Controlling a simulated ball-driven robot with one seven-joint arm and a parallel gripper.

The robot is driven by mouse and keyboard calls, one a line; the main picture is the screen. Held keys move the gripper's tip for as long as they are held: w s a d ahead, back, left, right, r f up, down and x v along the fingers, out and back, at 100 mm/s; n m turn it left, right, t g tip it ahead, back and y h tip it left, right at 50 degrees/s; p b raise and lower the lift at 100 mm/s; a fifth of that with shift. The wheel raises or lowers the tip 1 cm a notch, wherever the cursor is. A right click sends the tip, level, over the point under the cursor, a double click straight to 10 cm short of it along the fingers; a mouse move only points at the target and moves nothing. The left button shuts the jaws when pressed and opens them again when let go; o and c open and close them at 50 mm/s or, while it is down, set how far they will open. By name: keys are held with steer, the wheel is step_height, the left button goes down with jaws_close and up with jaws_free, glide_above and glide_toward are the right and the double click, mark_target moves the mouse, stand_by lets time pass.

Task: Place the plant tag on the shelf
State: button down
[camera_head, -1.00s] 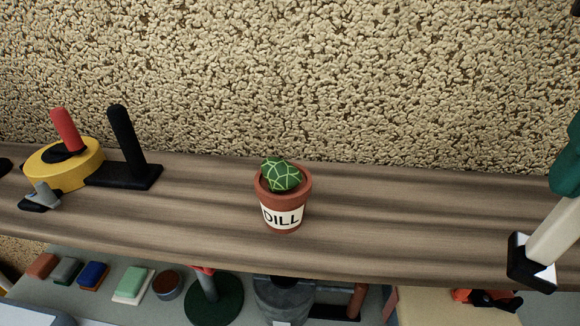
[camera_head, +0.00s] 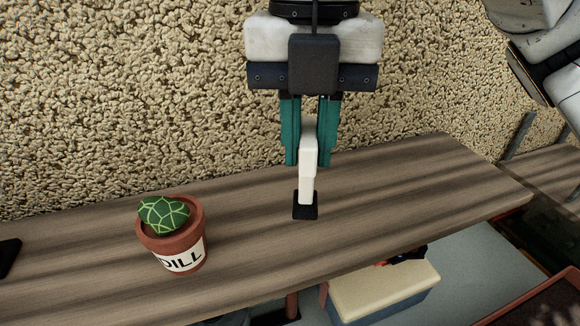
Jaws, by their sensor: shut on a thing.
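My gripper (camera_head: 308,158) hangs from the top of the head view, its two teal fingers pointing down. It is shut on a white upright piece with a small black square foot, which I take for the plant tag (camera_head: 307,185). The tag stands out below the fingertips, over the wooden shelf (camera_head: 400,190). I cannot tell whether its black foot touches the shelf or is just above it. The tag is to the right of a terracotta pot (camera_head: 183,240) with a green cactus and a DILL label, with bare shelf between them.
A rough stone-textured wall (camera_head: 120,100) rises behind the shelf. The shelf is clear to the right of the tag, up to its right end. A black item (camera_head: 8,255) shows at the left edge. A cream-topped box (camera_head: 382,290) is below the shelf front.

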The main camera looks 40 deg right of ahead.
steer(key=shift+w+f, duration=0.4)
steer(key=shift+f, duration=0.6)
steer(key=shift+w+f, duration=0.4)
steer(key=shift+f, duration=0.6)
steer(key=shift+w+f, duration=0.4)
steer(key=shift+f, duration=0.6)
steer(key=shift+f, duration=0.1)
steer(key=shift+f, duration=0.1)
steer(key=c, duration=1)
jaws_free()
step_height(320, 180, up, 12)
steer(key=shift+r, duration=0.2)
